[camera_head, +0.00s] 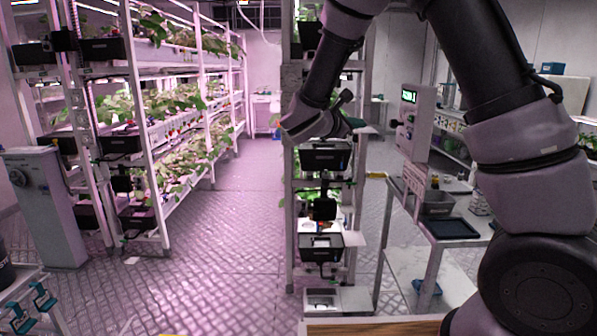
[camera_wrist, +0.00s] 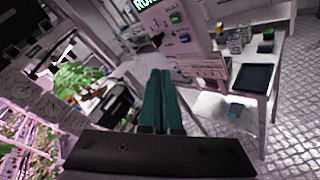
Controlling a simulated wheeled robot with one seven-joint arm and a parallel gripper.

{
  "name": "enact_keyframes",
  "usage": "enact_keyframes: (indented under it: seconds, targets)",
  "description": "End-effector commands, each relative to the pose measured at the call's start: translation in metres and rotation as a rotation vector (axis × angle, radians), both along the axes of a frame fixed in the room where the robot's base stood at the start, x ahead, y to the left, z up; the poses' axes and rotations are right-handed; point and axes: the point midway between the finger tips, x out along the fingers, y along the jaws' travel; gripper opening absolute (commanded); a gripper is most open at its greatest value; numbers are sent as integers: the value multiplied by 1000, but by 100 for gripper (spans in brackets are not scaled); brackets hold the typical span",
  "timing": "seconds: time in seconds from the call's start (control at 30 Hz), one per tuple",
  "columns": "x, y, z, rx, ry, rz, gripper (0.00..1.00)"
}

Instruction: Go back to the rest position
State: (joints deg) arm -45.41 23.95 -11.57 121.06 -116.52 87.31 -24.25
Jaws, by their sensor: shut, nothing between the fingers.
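My gripper (camera_wrist: 161,98) shows in the wrist view with its two green fingers side by side and touching. It is shut and holds nothing. In the head view my arm comes in from the right and bends across the top of the picture. Its wrist end is in front of the upper part of the middle rack (camera_head: 291,200). The fingers cannot be made out clearly in the head view.
A plant rack (camera_head: 156,170) stands at the left beside a grey cabinet (camera_head: 45,210). The aisle floor (camera_head: 228,240) between the racks is clear.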

Motion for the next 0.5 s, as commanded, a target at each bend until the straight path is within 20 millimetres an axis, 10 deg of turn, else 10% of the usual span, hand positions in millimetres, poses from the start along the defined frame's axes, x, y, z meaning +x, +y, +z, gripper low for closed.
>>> enact_keyframes:
  seconds: [0.5]
  targets:
    - [-51,-78,10,310,3,-265,0]
